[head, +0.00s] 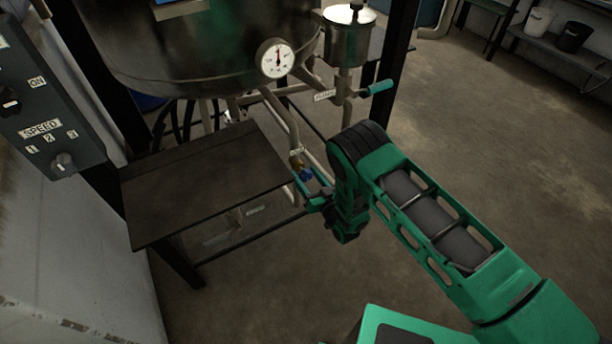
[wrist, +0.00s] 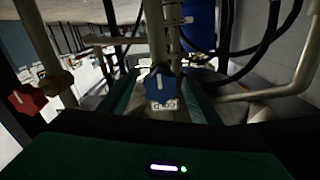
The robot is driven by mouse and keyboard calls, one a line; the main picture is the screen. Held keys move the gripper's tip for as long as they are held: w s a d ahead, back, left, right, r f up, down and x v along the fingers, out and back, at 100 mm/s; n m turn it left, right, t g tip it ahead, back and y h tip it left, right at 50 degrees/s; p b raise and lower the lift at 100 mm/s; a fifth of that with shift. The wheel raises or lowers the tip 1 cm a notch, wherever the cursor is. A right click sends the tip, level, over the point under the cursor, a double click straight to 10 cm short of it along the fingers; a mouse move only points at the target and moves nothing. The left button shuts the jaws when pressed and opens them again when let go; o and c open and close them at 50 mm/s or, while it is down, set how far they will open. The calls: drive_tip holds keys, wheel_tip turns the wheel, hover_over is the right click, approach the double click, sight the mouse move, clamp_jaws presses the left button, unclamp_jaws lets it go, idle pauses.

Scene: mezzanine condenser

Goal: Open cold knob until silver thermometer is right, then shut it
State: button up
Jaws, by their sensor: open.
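The blue cold knob (wrist: 157,86) is at the middle of the wrist view, with a white line on its face and an upside-down COLD label (wrist: 162,105) beside it. In the head view the blue knob (head: 306,175) shows small on the pipework. My gripper (head: 309,191) is at the knob; its green fingers stand open on either side of it in the wrist view. Contact cannot be told. A round white dial thermometer (head: 274,58) with a silvery rim is on the big vessel; its red needle points about straight up. Its scale is too small to read.
A red knob (wrist: 27,100) is left of the blue one in the wrist view. A dark table (head: 205,180) stands left of my gripper. A control panel (head: 45,115) is at far left. A teal-handled lever (head: 380,87) is above.

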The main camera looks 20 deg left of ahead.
drive_tip(key=shift+w+a, duration=0.15)
drive_tip(key=c, duration=1)
drive_tip(key=shift+c, duration=0.2)
drive_tip(key=shift+n, duration=0.3)
drive_tip(key=n, duration=1.2)
drive_tip(key=shift+f, duration=0.1)
